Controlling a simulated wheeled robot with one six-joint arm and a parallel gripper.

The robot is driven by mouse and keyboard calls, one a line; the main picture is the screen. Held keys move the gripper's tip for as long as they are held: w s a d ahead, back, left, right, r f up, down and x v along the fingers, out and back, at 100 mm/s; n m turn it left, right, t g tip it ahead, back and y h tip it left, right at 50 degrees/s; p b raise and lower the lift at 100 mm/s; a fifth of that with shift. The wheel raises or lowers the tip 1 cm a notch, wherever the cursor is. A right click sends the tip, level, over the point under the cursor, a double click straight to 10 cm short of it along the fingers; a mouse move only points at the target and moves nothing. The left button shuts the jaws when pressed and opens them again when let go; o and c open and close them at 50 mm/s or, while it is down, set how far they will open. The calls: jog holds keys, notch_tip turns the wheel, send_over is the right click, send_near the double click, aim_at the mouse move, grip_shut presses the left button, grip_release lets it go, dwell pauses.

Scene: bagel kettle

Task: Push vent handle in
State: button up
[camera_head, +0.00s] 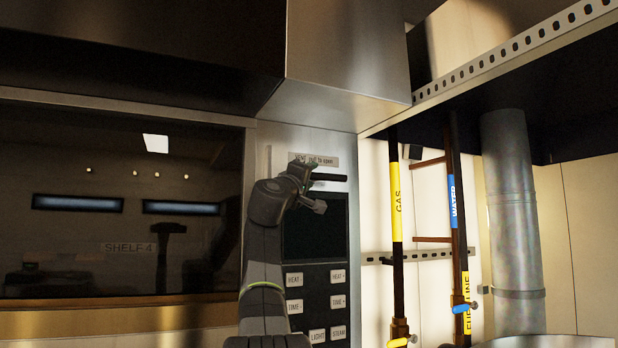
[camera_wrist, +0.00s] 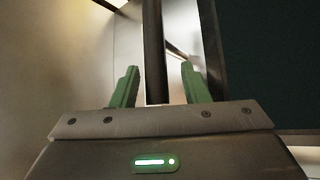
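The vent handle (camera_head: 329,177) is a dark horizontal bar just below the "pull to open" vent label (camera_head: 325,161), at the top of the oven's control panel. My arm's wrist stands in front of its left end in the head view, and my fingers cannot be made out there. In the wrist view my gripper (camera_wrist: 158,70) is open, with two green fingers apart. A dark bar (camera_wrist: 153,40), which looks like the vent handle, runs between them with a gap on each side. I cannot tell how far the handle sticks out.
Below the handle are a dark display (camera_head: 325,228) and several buttons (camera_head: 338,302). A dark oven window (camera_head: 100,220) is at the left. A metal hood (camera_head: 345,60) juts out above. Gas (camera_head: 397,200) and water (camera_head: 453,200) pipes and a steel duct (camera_head: 513,220) stand at the right.

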jog(key=shift+s+a+f+b, duration=0.15)
jog(key=shift+s+f+b, duration=0.2)
jog(key=shift+b, duration=0.15)
jog(key=b+v, duration=0.8)
jog(key=v, duration=0.5)
jog(key=shift+r, duration=0.2)
jog(key=p+x, duration=0.8)
jog(key=x, duration=0.4)
jog(key=shift+r, duration=0.15)
jog(key=shift+p+x, duration=0.55)
jog(key=shift+x, duration=0.3)
